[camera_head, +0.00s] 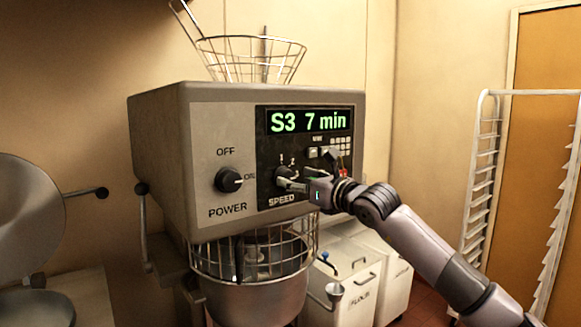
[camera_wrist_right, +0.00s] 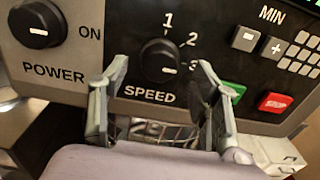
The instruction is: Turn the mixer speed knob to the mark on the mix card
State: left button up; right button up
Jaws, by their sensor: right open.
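The round black speed knob (camera_wrist_right: 158,58) sits on the mixer's dark panel, with marks 1, 2 and 3 around its upper right. Its short white pointer line appears to face the 3. In the head view the knob (camera_head: 284,175) is partly covered by my gripper. My right gripper (camera_wrist_right: 163,74) is open, one finger on each side of the knob and a little below it in the picture. I cannot tell whether the fingers touch it. The mixer display (camera_head: 309,121) reads "S3 7 min" in green. I see no separate mix card. My left gripper is not in view.
The power knob (camera_head: 229,180) is left of the panel, its pointer toward ON. Below are the mixing bowl (camera_head: 258,300) and white bins (camera_head: 345,275). A white rack (camera_head: 484,170) stands right.

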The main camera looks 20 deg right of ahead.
aim_at(289, 178)
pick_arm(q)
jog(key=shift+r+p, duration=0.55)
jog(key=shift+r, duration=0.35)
pick_arm(e)
jog(key=shift+x, duration=1.7)
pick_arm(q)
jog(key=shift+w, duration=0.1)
pick_arm(e)
jog(key=shift+c, duration=0.3)
jog(key=c, duration=1.1)
jog(key=shift+o, duration=0.2)
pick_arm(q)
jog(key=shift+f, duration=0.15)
